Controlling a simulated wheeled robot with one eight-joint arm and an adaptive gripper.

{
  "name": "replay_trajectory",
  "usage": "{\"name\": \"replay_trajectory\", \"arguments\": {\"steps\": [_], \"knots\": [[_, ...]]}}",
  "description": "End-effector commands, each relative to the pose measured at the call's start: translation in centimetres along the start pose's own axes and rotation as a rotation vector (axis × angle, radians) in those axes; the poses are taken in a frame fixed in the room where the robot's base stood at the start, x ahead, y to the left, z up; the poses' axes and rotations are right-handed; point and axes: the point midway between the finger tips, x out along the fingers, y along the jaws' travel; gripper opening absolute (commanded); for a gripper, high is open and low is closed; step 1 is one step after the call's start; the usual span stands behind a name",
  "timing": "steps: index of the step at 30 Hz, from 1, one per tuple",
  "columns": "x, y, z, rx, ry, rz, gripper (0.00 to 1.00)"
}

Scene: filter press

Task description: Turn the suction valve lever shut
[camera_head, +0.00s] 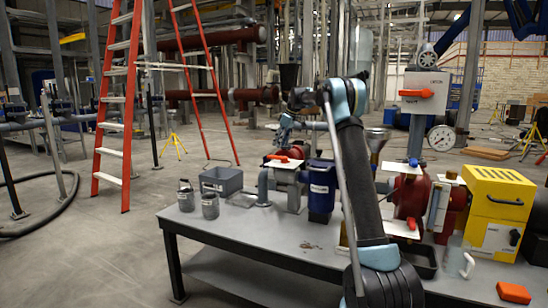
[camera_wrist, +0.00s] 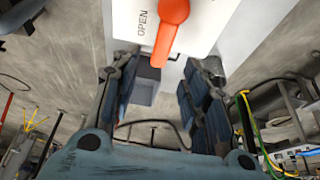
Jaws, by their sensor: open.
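An orange lever (camera_wrist: 171,28) on a white plate (camera_wrist: 205,18) is at the top of the wrist view, its handle pointing down the picture. The word OPEN is on the plate left of the handle. My gripper (camera_wrist: 165,64) is open, one finger on each side of the handle's lower end, with gaps showing and nothing held. In the head view my gripper (camera_head: 285,128) is above an orange lever (camera_head: 278,158) on a white plate (camera_head: 284,165) at the bench's back left. I cannot read a suction label in either view.
The bench's front left is clear.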

Motion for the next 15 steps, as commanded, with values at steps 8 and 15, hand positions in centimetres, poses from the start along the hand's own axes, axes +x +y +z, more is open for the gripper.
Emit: {"name": "replay_trajectory", "arguments": {"steps": [8, 15], "knots": [[4.8, 0.0, 0.0, -0.001, 0.000, 0.000, 0.42], [7.2, 0.0, 0.0, 0.000, -0.001, 0.000, 0.42]]}}
